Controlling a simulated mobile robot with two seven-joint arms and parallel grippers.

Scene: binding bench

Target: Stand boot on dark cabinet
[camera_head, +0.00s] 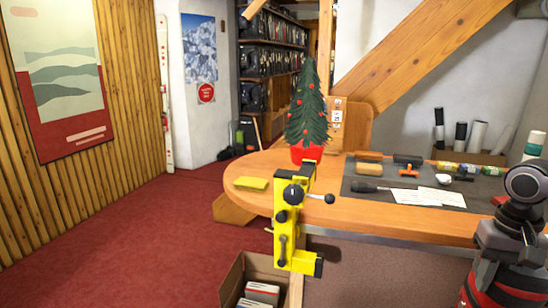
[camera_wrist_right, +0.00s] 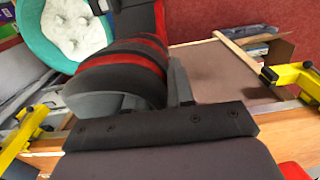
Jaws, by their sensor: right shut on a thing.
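A dark boot with red bands and a grey lower part (camera_wrist_right: 130,62) shows close up in the right wrist view. Dark, red-banded material at the lower right of the head view (camera_head: 508,270) appears to be the same boot. My right gripper (camera_head: 507,232) is shut on it, just in front of the bench's right part; the fingertips are largely hidden. The boot looks tilted in the wrist view. My left gripper is not in view. I cannot make out a dark cabinet for certain; a flat grey-brown surface (camera_wrist_right: 222,72) lies beyond the boot.
A curved wooden bench (camera_head: 400,217) carries a small decorated tree (camera_head: 306,115), tools on a dark mat and a yellow vise (camera_head: 290,220). An open cardboard box (camera_head: 232,282) stands below. A teal round bed (camera_wrist_right: 38,40) lies beyond. Red carpet at left is clear.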

